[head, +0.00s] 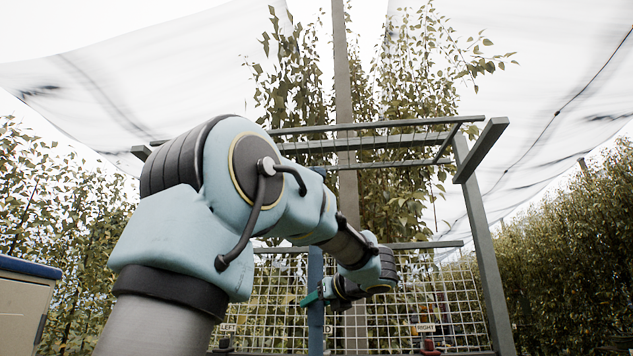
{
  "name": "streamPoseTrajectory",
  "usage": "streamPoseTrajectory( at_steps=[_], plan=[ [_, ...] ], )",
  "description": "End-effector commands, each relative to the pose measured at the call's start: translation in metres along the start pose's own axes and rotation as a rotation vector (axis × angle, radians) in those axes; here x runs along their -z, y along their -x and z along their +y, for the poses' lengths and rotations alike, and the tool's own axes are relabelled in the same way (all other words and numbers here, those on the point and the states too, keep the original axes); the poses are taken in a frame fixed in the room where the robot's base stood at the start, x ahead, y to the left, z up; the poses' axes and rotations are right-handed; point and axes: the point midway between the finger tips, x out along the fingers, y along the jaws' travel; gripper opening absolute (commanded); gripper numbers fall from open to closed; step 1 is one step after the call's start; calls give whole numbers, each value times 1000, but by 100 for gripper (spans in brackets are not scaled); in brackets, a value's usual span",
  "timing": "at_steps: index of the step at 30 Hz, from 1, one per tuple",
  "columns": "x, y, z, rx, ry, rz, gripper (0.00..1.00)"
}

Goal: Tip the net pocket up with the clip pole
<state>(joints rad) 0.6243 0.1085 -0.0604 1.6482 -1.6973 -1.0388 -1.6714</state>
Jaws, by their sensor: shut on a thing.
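A blue upright pole (316,325), which looks like the clip pole, stands in front of the wire mesh panel. My gripper (313,297), with green fingers, is shut on this pole. The pole's middle is hidden behind my arm; a small blue piece shows above the arm, near the frame's top bars. White net (130,65) hangs overhead on the left and sags low, with dark marks on it. More white net (540,70) hangs on the right, crossed by a dark line. I cannot tell which sag is the pocket, and no contact between pole and net is visible.
A grey metal frame (482,230) with top bars stands around the tree trunk (342,70). Mesh (390,320) at its base carries LEFT and RIGHT labels. A red part (429,345) sits below RIGHT. A blue-topped box (20,300) is at far left. Hedges line both sides.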

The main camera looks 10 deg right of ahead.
Motion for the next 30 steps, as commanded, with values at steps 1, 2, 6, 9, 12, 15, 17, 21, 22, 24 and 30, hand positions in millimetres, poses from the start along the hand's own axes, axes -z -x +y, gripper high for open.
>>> streamPoseTrajectory(
  at_steps=[1,2,6,9,12,15,17,21,22,24,30],
  plan=[
    [3,0,0,0,3,-3,0],
    [4,-1,0,0,3,-3,0],
    [10,-2,0,0,2,-3,0],
    [15,-3,0,0,2,-3,0],
    [19,-4,0,0,2,-2,0],
    [24,-5,0,0,1,-2,0],
    [26,-6,0,0,1,-2,0],
    [33,-7,0,0,1,-2,0],
    [34,-7,0,0,1,-2,0],
    [37,-8,0,0,1,-2,0],
    [46,-10,0,0,1,-2,0]
  ],
)
